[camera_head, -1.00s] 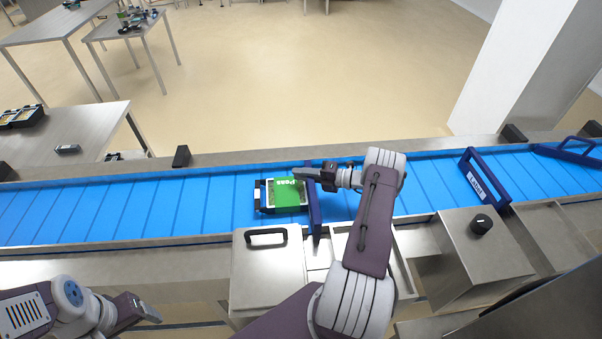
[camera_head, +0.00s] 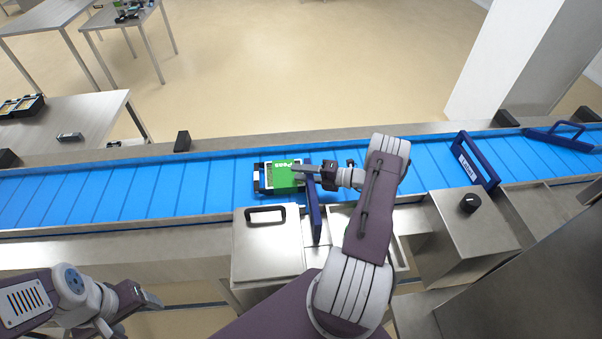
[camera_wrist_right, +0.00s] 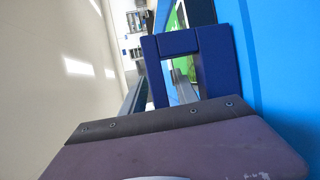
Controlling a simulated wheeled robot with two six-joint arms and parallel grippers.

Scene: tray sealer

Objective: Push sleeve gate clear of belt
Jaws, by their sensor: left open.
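The blue sleeve gate (camera_head: 313,212) stands across the near part of the belt and reaches over the near steel rail. A tray (camera_head: 257,181) with a green "Peas" sleeve (camera_head: 285,184) sits on the belt just left of the gate. My right gripper (camera_head: 308,171) is at the gate's far end, its tip over the sleeve's right side. Contact and jaw opening cannot be made out. In the right wrist view, a blue frame (camera_wrist_right: 221,65) stands just past the dark gripper body, with a green patch beyond. My left gripper (camera_head: 136,310) is open and empty at the lower left, off the belt.
The blue belt (camera_head: 110,195) runs across the view. A blue "Label" gate (camera_head: 478,163) and another blue gate (camera_head: 560,137) stand further right. A steel box with a handle (camera_head: 266,255) and a box with a black knob (camera_head: 470,203) stand on the near side.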

